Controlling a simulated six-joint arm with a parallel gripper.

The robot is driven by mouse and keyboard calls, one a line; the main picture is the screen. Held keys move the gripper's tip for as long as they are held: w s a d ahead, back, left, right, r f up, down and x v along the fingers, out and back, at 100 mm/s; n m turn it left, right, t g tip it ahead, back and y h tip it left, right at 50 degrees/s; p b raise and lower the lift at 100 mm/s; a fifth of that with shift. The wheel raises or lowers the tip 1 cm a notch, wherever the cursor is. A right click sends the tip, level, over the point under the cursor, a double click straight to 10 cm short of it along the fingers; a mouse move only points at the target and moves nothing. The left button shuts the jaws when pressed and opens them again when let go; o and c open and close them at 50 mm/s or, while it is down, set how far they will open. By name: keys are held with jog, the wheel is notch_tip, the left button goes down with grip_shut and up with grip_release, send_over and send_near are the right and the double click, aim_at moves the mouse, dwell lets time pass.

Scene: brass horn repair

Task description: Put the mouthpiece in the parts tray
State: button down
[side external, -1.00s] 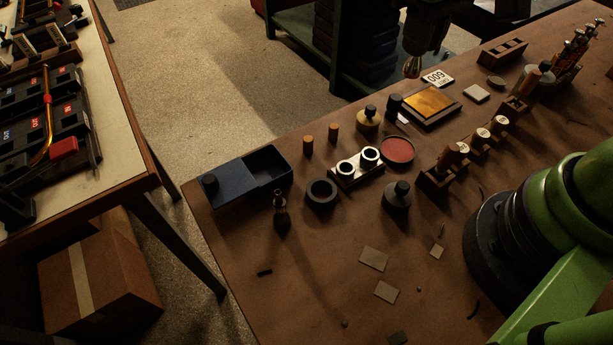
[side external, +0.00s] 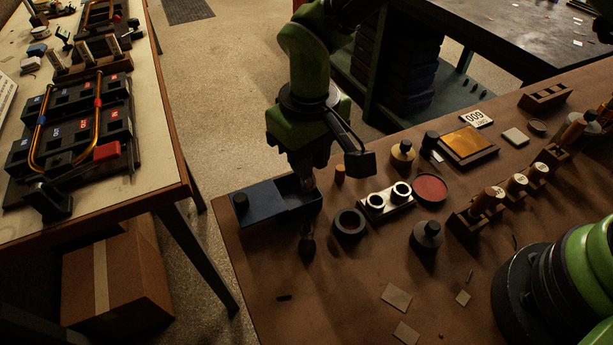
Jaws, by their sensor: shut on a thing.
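The dark blue tray (side external: 262,222) sits at the left edge of the brown bench, with a closed part carrying a knob at left and an open compartment at right. My gripper (side external: 309,178) points down over the right end of that compartment. It is shut on the mouthpiece (side external: 309,185), of which only a small, dim piece shows below the fingers. The picture does not show clearly how high the mouthpiece is above the tray. My gripper hides part of the compartment's far right side.
A small dark bottle (side external: 307,241) stands just in front of the tray. The bench's front area holds only flat scraps.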

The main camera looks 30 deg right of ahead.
jog(key=shift+f, duration=2.05)
jog(key=shift+f, duration=0.1)
jog(key=c, duration=1.1)
grip_release()
jog(key=shift+o, duration=0.2)
notch_tip(320, 180, up, 12)
jog(key=shift+r, duration=0.1)
